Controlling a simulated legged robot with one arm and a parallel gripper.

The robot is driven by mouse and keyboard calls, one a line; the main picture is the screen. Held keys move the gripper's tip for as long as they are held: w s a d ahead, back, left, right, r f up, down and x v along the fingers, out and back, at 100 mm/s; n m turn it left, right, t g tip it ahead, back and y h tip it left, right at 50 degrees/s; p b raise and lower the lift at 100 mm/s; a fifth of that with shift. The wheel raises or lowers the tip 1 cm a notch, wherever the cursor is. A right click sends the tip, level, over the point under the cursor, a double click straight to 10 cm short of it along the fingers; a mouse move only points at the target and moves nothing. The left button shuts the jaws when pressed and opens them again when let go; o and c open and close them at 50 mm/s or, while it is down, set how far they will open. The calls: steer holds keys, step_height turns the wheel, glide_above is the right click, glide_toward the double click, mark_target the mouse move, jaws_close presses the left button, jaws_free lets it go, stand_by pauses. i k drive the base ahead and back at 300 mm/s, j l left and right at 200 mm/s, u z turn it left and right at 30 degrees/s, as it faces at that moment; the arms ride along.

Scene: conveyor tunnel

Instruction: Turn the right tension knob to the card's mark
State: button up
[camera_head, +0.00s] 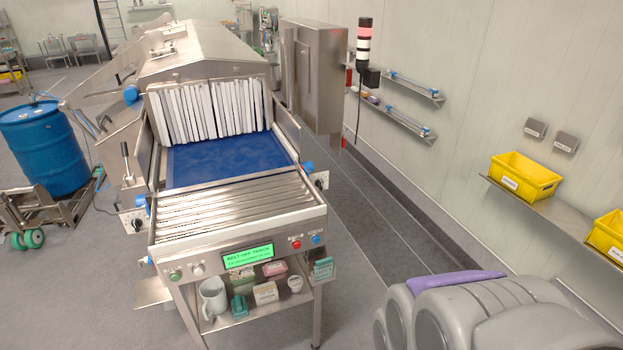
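The conveyor tunnel has a blue belt (225,160) running under a curtain of white strips. On its right side, a pale plate with a small dark knob, the right tension knob (319,183), sits near a blue roller end. A similar plate and knob (137,222) is on the left side. A teal card (323,269) hangs at the right front corner; its mark is too small to read. The knob's setting cannot be read from here. My gripper is not in view.
A green screen (248,255) on the front panel reads belt off track. A blue drum (45,147) stands left. The right aisle floor is clear; a wall shelf holds yellow bins (525,176).

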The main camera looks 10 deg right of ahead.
mark_target(318, 183)
steer(key=i+j+z, duration=0.1)
steer(key=i, duration=0.95)
